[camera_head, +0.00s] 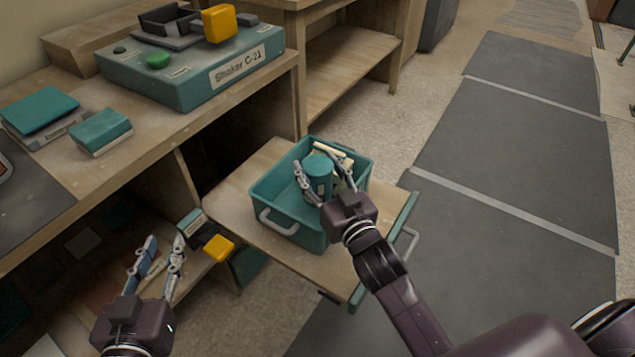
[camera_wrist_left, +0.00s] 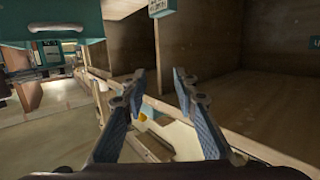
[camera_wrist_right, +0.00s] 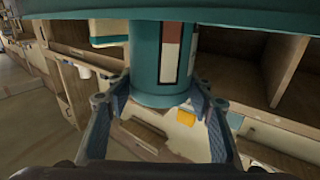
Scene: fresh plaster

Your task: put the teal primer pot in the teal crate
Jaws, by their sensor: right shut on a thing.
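The teal primer pot (camera_head: 319,170) is upright between the fingers of my right gripper (camera_head: 325,192), which is shut on it. The pot shows within the outline of the teal crate (camera_head: 277,189); whether it touches the crate floor I cannot tell. In the right wrist view the pot (camera_wrist_right: 148,60) has a white and reddish label, with a finger on each side. The crate, with grey handles, stands on a pulled-out wooden board (camera_head: 232,208). My left gripper (camera_head: 160,262) is open and empty, low at the left; it also shows in the left wrist view (camera_wrist_left: 158,85).
Pale stick-like pieces (camera_head: 343,158) lie in the crate beside the pot. A teal shaker box (camera_head: 190,75) stands on the bench at the back left. A yellow-ended item (camera_head: 218,247) is near my left gripper. Grey floor mats (camera_head: 510,130) lie at right.

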